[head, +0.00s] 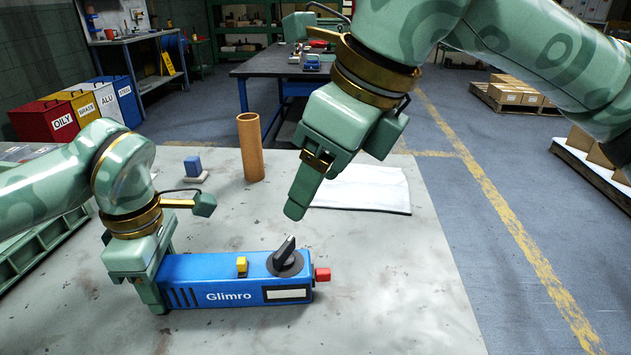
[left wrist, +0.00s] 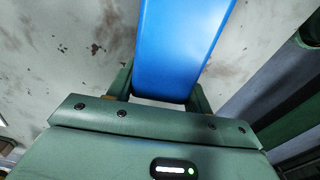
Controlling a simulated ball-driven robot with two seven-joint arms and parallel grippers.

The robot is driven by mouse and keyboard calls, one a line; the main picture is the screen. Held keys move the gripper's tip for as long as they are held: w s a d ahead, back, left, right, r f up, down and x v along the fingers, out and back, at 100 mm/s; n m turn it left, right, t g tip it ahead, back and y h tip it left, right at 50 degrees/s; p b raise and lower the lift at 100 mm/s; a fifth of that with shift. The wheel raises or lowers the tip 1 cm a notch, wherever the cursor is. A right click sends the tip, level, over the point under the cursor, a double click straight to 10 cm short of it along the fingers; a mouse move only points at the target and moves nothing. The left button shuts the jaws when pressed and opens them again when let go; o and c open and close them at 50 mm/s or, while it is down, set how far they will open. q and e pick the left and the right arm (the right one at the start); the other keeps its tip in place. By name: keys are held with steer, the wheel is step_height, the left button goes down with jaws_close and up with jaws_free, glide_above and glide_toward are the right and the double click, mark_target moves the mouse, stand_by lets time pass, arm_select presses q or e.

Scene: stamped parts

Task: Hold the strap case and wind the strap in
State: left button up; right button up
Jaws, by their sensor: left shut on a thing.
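The blue strap case (head: 215,281), marked "Glimro", lies on the pale table. It has a black winding knob (head: 286,262) on a dark disc, a small yellow button (head: 241,265) and a red piece (head: 322,274) at its right end. No length of strap shows clearly. My left gripper (head: 157,288) is shut on the left end of the case. In the left wrist view the case (left wrist: 182,45) sits between the fingers (left wrist: 160,97). My right gripper (head: 296,208) hangs above and behind the knob, apart from it; its fingers overlap, so its opening is unclear.
A brown cardboard tube (head: 250,148) stands at the back of the table. A small blue block on a pale base (head: 193,167) is left of it. A white sheet (head: 365,190) lies behind my right gripper. A green tray (head: 40,245) is at the left. The front right table is clear.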

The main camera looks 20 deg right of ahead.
arm_select(q)
steer(key=o, duration=1.3)
step_height(320, 180, up, 12)
steer(key=shift+f, duration=0.1)
